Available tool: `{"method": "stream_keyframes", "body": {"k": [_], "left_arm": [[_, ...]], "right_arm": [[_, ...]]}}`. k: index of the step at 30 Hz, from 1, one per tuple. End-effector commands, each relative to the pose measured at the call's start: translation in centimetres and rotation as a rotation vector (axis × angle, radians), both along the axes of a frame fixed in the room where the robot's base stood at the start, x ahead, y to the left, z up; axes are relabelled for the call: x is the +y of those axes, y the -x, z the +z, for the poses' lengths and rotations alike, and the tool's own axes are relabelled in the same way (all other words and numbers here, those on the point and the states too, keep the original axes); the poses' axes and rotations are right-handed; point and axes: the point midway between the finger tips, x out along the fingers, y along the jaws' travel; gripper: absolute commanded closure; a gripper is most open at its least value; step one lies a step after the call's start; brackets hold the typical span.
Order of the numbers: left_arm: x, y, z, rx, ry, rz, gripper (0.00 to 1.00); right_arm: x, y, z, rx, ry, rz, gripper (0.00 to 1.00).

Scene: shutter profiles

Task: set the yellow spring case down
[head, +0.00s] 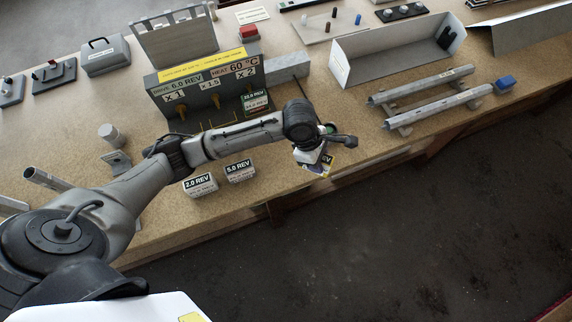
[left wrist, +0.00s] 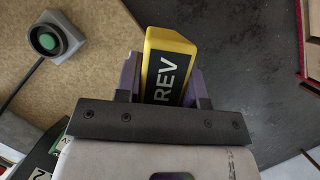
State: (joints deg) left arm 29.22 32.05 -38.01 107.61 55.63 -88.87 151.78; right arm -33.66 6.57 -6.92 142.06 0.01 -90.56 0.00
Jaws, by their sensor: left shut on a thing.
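The yellow spring case (left wrist: 170,45) sits between the purple fingers of my left gripper (left wrist: 162,78) in the left wrist view. The gripper is shut on it, and part of a dark label reading "REV" shows. In the head view the case (head: 320,168) is partly hidden under my left gripper (head: 318,158), near the front edge of the bench. In the left wrist view the case's far end overlaps the line between bench top and dark floor. I cannot tell its height above the bench. My right gripper is out of view.
Two white cases, marked 2.0 REV (head: 200,185) and 5.0 REV (head: 240,172), stand left of the gripper. A grey test stand (head: 185,97) is behind. A green button box (left wrist: 48,40) shows in the left wrist view. Grey rails (head: 430,105) lie to the right.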

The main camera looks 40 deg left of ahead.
Motion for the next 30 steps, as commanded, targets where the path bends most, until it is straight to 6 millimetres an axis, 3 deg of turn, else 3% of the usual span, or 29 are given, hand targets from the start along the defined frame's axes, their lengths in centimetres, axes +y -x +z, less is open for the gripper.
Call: {"method": "stream_keyframes", "body": {"k": [18, 24, 30], "left_arm": [[10.5, 1.7, -6.3, 0.0, -0.002, 0.002, 0.95], [12.0, 1.8, -7.2, -0.001, 0.0, 0.002, 0.95], [12.3, 1.9, -7.7, -0.001, 0.001, 0.0, 0.95]], "right_arm": [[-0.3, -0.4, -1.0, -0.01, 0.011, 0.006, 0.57], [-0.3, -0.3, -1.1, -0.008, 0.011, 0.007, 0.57], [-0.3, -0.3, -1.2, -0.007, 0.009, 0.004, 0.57]]}}
